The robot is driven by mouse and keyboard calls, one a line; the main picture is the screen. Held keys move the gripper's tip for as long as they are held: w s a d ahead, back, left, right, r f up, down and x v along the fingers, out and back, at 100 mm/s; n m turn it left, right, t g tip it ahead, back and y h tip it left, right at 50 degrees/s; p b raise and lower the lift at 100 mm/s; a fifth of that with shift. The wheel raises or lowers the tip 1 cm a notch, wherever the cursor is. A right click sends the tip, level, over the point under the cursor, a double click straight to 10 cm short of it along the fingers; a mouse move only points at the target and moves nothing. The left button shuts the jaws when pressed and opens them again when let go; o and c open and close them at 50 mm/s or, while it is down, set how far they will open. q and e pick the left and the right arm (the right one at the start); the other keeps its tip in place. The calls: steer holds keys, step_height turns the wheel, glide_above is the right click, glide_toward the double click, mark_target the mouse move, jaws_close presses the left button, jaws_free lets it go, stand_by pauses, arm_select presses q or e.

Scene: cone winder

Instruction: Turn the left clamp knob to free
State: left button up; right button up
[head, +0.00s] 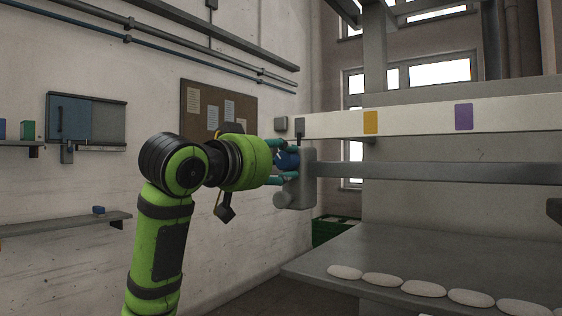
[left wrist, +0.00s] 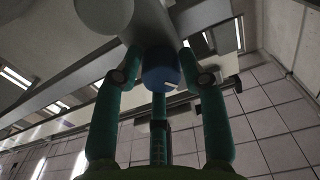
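The blue clamp knob (head: 288,159) sits on a grey clamp block (head: 303,190) at the left end of the machine's rails. My left gripper (head: 285,161) reaches it from the left, with one teal finger above the knob and one below. In the left wrist view the blue knob (left wrist: 160,70) lies between the two side fingers, with a small gap at each side; a third finger points at it from below. The left gripper (left wrist: 160,65) looks open around the knob. Any contact at the third finger is unclear. My right gripper is not in view.
A pale rail (head: 420,121) with orange and purple labels and a grey bar (head: 430,172) run right from the clamp. A grey table (head: 350,262) with several pale oval discs stands below. A green crate (head: 330,229) is behind. Wall shelves are at left.

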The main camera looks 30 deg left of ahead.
arm_select(q)
steer(key=c, duration=0.3)
steer(key=shift+c, duration=0.2)
steer(key=m+p, duration=0.2)
steer(key=m, duration=0.2)
steer(key=m+p, duration=0.2)
steer(key=m, duration=0.1)
steer(key=shift+m, duration=0.4)
steer(key=m+p, duration=0.3)
steer(key=m, duration=0.1)
steer(key=shift+m+p, duration=1.75)
steer(key=shift+m, duration=0.35)
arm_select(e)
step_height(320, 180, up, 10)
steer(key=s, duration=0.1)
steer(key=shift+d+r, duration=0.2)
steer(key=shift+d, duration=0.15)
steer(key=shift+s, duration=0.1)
